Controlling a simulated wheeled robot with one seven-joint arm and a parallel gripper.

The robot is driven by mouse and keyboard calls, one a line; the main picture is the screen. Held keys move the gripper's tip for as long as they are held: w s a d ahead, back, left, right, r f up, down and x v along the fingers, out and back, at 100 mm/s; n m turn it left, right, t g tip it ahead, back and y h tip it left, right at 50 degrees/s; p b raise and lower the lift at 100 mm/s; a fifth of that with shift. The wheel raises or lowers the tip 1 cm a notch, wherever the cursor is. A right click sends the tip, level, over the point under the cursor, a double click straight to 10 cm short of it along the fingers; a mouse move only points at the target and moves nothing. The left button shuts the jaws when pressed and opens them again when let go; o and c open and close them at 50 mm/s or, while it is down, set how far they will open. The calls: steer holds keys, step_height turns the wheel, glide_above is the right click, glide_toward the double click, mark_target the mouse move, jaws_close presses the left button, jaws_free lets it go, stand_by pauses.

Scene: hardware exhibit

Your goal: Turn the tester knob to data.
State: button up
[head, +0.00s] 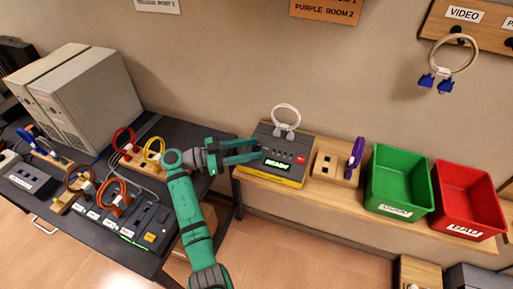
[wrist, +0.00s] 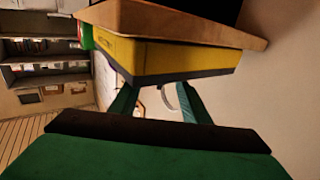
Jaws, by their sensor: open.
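The tester (head: 283,172), a box with a dark top, yellow lower sides and a lit green display (head: 277,164), stands on the wooden wall shelf. A white looped cable (head: 286,118) with grey plugs rises from its back. I cannot make out the knob or its labels; my gripper covers the tester's left part. My gripper (head: 245,151) is open, its fingers reaching rightward over or just in front of the tester's left edge; contact cannot be told. In the wrist view the yellow tester side (wrist: 170,57) lies beyond the open fingers (wrist: 158,103), with nothing seen held.
Right of the tester are a wooden socket block (head: 335,168) with a purple cable (head: 355,155), a green bin (head: 398,182) and a red bin (head: 468,202). The dark table (head: 165,222) at left carries computer towers (head: 85,98) and several coiled cables.

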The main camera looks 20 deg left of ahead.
steer(key=v, duration=0.8)
steer(key=shift+s, duration=0.15)
